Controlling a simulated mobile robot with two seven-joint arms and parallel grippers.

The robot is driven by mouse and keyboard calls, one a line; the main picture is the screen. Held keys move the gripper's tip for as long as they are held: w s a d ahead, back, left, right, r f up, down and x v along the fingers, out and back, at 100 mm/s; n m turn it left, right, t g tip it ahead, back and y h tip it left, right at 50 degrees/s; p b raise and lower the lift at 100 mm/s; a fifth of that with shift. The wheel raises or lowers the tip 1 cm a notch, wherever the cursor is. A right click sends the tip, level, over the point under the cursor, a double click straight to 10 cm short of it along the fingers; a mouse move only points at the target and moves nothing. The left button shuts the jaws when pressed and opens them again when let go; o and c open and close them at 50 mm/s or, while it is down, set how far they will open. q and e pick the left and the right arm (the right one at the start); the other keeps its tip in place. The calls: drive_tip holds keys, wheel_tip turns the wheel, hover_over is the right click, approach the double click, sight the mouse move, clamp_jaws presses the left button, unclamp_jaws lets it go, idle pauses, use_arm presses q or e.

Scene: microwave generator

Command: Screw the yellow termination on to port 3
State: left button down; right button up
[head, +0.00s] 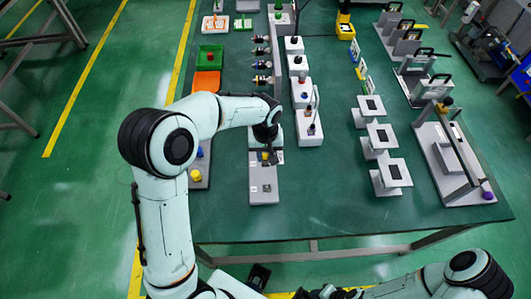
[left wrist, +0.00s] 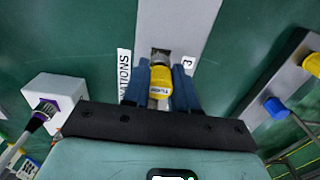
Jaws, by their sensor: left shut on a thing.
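My left gripper (head: 268,158) reaches down over a long grey block (head: 263,194) near the table's front. In the left wrist view its blue fingers (left wrist: 160,88) are shut on the yellow termination (left wrist: 160,82), one on each side. The termination's metal end lies at a metal port (left wrist: 160,56) on the grey block (left wrist: 178,22); whether the threads are engaged is hidden. A label reading 3 (left wrist: 187,63) is beside the port. My right arm is at the bottom right of the head view; dark parts at the bottom edge may be its gripper (head: 325,293), cut off.
A grey strip with another yellow termination (left wrist: 312,64) and a blue one (left wrist: 275,107) is beside the gripper. A white box with a purple connector (left wrist: 42,112) stands on the other side. Grey stands (head: 392,172) are farther right. The green table (head: 320,200) between is clear.

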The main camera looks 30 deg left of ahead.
use_arm(q)
drive_tip(key=shift+f+b, duration=0.3)
drive_tip(key=shift+f, duration=0.25)
drive_tip(key=c, duration=0.8)
unclamp_jaws()
wheel_tip(320, 180, up, 14)
drive_tip(key=p, duration=0.1)
drive_tip(key=shift+f, duration=0.25)
